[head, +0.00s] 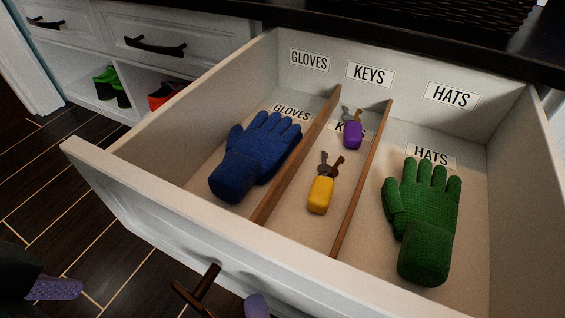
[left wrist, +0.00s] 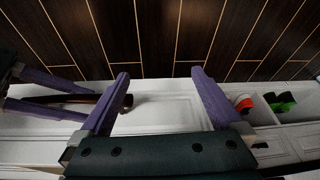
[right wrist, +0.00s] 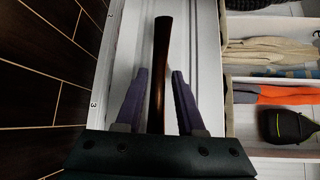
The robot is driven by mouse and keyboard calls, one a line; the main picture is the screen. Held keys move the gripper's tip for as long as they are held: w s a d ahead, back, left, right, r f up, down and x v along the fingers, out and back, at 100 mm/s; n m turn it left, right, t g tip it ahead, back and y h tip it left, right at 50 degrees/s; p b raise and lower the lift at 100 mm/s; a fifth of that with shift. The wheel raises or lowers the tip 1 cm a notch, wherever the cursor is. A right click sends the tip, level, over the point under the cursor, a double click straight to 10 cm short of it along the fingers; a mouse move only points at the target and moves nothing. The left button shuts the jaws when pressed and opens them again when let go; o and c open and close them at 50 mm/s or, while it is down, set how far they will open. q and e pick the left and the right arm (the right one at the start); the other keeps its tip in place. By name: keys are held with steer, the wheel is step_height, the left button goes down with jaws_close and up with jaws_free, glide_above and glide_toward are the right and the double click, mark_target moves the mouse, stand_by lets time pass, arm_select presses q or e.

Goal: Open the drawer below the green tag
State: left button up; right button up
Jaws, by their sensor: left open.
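No green tag shows in any view. A white drawer (head: 172,227) is pulled well open in the head view, with gloves, keys and hats labels. Its dark bar handle (head: 205,283) is on the front; it also shows in the right wrist view (right wrist: 163,45). My right gripper (right wrist: 160,72) has its purple fingers on both sides of this handle, partly closed; firm contact is unclear. It also shows at the left of the left wrist view. My left gripper (left wrist: 160,72) is open and empty, above the floor beside the cabinet front; a finger (head: 52,288) shows in the head view.
Inside the drawer lie a blue glove (head: 255,155), a green glove (head: 425,215), yellow-tagged keys (head: 321,195) and purple-tagged keys (head: 352,134). Closed drawers (head: 130,33) and a shoe cubby (head: 80,70) stand at left. The dark floor (head: 40,180) is clear there.

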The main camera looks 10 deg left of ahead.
steer(key=shift+o, duration=0.2)
steer(key=shift+s+d+r+p, duration=0.1)
steer(key=shift+s+d+p, duration=0.2)
steer(key=shift+s, duration=0.2)
steer(key=p+v, duration=0.2)
steer(key=v, duration=0.6)
steer(key=shift+s+d, duration=0.15)
steer(key=shift+s, duration=0.2)
